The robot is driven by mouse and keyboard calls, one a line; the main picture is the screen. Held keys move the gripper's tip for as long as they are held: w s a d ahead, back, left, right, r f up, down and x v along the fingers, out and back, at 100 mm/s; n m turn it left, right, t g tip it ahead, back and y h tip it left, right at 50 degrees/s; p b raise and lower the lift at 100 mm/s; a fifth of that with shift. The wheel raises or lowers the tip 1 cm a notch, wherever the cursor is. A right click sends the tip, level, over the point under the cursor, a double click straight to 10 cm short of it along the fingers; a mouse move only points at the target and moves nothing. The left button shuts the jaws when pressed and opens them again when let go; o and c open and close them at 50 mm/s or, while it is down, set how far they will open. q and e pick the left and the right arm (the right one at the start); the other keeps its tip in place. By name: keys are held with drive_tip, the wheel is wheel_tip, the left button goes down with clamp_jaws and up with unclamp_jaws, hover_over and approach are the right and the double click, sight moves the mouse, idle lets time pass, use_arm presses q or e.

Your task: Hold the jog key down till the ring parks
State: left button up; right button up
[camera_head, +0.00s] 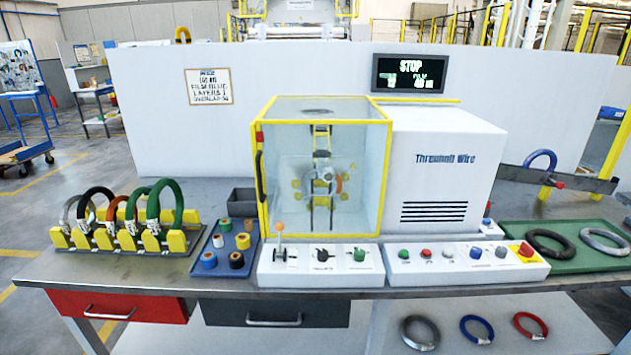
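The wrapping machine stands mid-bench with a yellow-framed clear guard (375,190), which looks closed. Behind it is a metal ring mechanism (322,178); its exact angle is too small to tell. The right control panel (470,278) carries a green button (404,254), a red button (426,253), a pale button (448,253), a blue button (476,252) and a red emergency stop (525,249). Labels are too small to read, so I cannot tell which one is the jog key. The display (409,74) reads STOP. Neither of my grippers is in view.
A rack of coils (115,240) and a blue spool tray (213,267) stand left. A green tray (585,262) with dark and grey coils lies right. Coils (419,332) rest on the lower shelf.

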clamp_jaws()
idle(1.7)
